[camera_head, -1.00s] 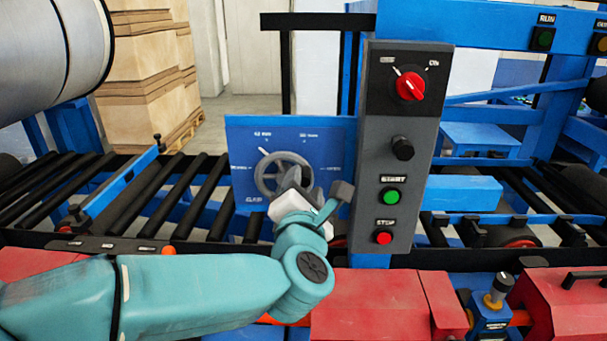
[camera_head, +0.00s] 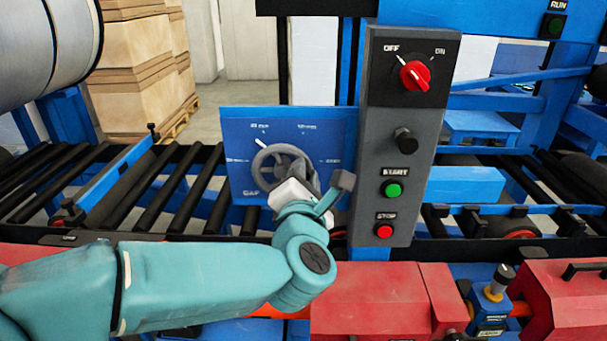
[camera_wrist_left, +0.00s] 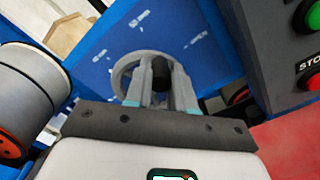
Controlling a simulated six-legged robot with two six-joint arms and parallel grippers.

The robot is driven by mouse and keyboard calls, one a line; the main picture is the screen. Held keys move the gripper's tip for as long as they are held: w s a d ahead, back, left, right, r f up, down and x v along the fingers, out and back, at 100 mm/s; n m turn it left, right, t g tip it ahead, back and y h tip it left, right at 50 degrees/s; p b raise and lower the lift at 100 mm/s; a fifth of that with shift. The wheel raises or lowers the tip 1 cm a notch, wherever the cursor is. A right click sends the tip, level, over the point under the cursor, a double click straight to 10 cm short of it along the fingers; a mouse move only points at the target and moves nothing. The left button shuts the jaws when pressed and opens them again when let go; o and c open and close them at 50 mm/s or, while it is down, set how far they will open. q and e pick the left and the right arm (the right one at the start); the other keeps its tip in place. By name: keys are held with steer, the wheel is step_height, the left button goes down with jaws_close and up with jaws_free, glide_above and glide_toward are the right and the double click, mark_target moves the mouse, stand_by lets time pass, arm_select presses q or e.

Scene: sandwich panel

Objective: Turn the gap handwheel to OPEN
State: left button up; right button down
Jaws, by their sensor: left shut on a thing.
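The gap handwheel (camera_head: 262,169) is a grey spoked wheel on a blue panel (camera_head: 237,130). A white pointer mark shows at its upper left, aimed up and left. Small white labels ring the wheel; most are too blurred to read, and one at lower left looks like GAP. My left gripper (camera_head: 297,177) is at the wheel's right lower side and hides part of it. In the left wrist view the wheel (camera_wrist_left: 122,72) lies behind the fingers, and my left gripper (camera_wrist_left: 162,85) is shut on the wheel's dark handle knob (camera_wrist_left: 161,68). My right gripper is not in view.
A grey control box (camera_head: 375,150) stands close right of my left gripper, with a red selector, a green button and a red stop button (camera_head: 385,231). Black rollers (camera_head: 145,195) run left of the panel.

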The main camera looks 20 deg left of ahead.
arm_select(q)
jaws_close()
steer(key=shift+w+f, duration=0.1)
steer(key=shift+d+f+m+b, duration=0.25)
steer(key=shift+f+m+b, duration=0.4)
steer(key=shift+m, duration=0.55)
steer(key=a+f+m, duration=0.2)
steer(key=f+m, duration=0.1)
steer(key=m, duration=0.9)
steer(key=s+a+f+m, duration=0.1)
steer(key=a+f+m, duration=0.2)
steer(key=m, duration=0.9)
steer(key=shift+s+a+f+p, duration=0.15)
steer(key=shift+s+a+p, duration=0.1)
steer(key=shift+a+p, duration=0.15)
